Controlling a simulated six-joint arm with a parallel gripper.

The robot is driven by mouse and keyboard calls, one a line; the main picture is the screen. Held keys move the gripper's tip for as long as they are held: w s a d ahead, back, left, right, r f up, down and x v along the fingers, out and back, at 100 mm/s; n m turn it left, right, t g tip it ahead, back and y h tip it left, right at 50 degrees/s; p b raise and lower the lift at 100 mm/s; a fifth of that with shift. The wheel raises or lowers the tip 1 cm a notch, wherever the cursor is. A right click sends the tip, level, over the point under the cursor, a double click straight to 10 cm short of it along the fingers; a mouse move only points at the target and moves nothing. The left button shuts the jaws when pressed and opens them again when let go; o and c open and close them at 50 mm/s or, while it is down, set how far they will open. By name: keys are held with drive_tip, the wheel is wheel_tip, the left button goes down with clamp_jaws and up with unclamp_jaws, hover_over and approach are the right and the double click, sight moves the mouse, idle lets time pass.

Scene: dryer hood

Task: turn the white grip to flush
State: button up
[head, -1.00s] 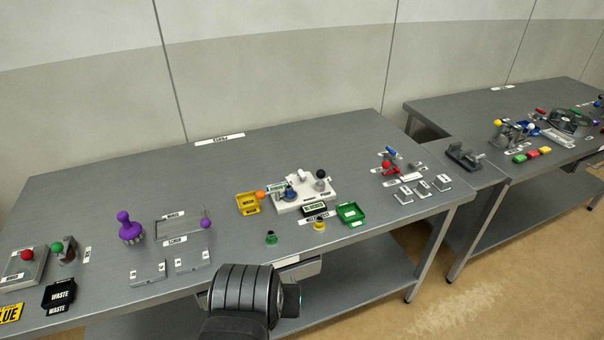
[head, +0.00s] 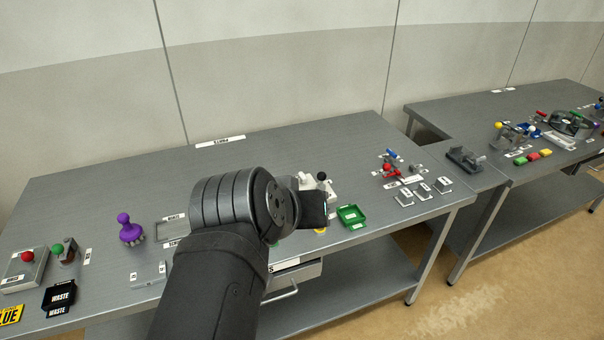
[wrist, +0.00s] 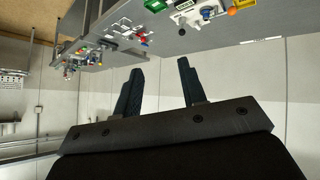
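The white fixture (head: 329,188) stands on the near table, mostly hidden behind my arm in the head view. The white grip (head: 304,177) shows at its top, with a black ball knob (head: 322,176) beside it. In the wrist view, which is upside down, the white fixture (wrist: 187,17) is at the top edge, small and apart from my fingers; I cannot single out the white grip there. My gripper (wrist: 160,65) is open and empty, its two dark fingers spread. In the head view my fingers are hidden by my wrist.
A green tray (head: 351,216) sits just right of my wrist. Red and blue handled parts (head: 390,170) and small labelled blocks (head: 423,191) lie farther right. A purple knob (head: 130,229) stands at left. A drawer (head: 292,280) hangs below the table's front edge.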

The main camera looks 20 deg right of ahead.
drive_tip(key=w+d+r+h, duration=0.2)
drive_tip(key=w+d+r, duration=0.2)
drive_tip(key=r, duration=0.6)
drive_tip(key=w+d+r+h, duration=0.1)
drive_tip(key=w+d+r, duration=0.3)
drive_tip(key=r, duration=0.5)
drive_tip(key=w+d+r+h, duration=0.2)
drive_tip(key=w+d+r, duration=0.25)
drive_tip(key=r, duration=0.55)
drive_tip(key=n+g+y, duration=0.5)
drive_tip(key=g+y, duration=0.2)
drive_tip(key=y, duration=0.2)
hover_over(303, 176)
drive_tip(key=a, duration=0.4)
drive_tip(key=a+f+x, duration=0.1)
drive_tip(key=a+x, duration=0.2)
drive_tip(key=x, duration=1.1)
drive_tip(key=a+x, duration=0.3)
drive_tip(key=x, duration=1.1)
drive_tip(key=w+a+f+x, duration=0.1)
drive_tip(key=a+x, duration=0.2)
drive_tip(key=x, duration=2.7)
drive_tip(key=shift+w+a+f, duration=0.1)
drive_tip(key=shift+a+f, duration=0.05)
clamp_jaws()
